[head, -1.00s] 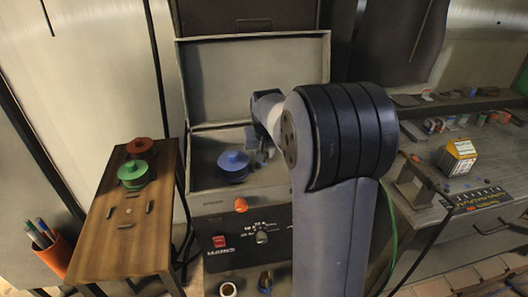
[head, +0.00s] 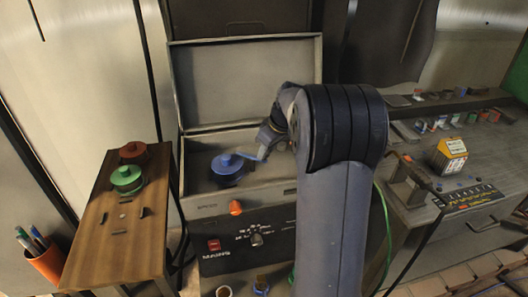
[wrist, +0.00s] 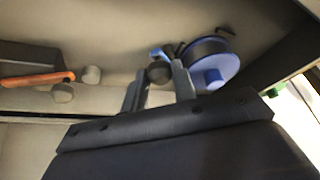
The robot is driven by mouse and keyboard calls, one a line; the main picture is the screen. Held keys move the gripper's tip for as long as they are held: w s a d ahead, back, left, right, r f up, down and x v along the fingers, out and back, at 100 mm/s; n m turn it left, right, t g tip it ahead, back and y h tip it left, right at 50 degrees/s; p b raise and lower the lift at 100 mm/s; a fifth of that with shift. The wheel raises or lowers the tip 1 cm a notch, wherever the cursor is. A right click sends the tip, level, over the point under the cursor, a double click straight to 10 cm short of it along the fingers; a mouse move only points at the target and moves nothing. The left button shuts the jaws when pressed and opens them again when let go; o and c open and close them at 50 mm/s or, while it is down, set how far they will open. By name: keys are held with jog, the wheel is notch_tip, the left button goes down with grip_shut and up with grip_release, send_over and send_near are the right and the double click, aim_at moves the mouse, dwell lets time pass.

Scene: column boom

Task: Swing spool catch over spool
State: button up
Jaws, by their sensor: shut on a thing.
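The blue spool (head: 228,166) sits inside the open-lidded machine; its blue flange and hub also show in the wrist view (wrist: 212,78). The spool catch is a blue arm (head: 252,158) reaching right from near the spool top toward my gripper (head: 267,148). In the wrist view, my gripper (wrist: 159,80) has a finger on each side of the catch's dark round knob (wrist: 158,73), shut on it, beside the spool. A blue piece of the catch (wrist: 161,53) shows just behind the knob. Whether the catch lies fully over the spool is unclear.
The machine's raised lid (head: 245,80) stands behind. A wooden side table (head: 110,240) with green (head: 126,178) and red (head: 134,152) spools is at left. An orange knob (head: 235,207) is on the machine front. A workbench (head: 470,200) with small items is at right.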

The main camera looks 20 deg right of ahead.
jog(key=shift+w+d+n+g+y+p, duration=0.4)
jog(key=shift+w+n, duration=0.1)
jog(key=shift+n, duration=0.8)
jog(key=shift+w+d+n+g+y+p, duration=0.3)
jog(key=shift+w+n+p, duration=0.2)
jog(key=shift+n, duration=0.8)
jog(key=shift+w+d+n+g+y+p, duration=0.3)
jog(key=shift+w+n+y+p, duration=0.15)
jog(key=shift+n, duration=0.85)
jog(key=shift+w, duration=0.1)
jog(key=o, duration=1)
jog(key=v, duration=1.1)
jog(key=shift+a+f, duration=0.1)
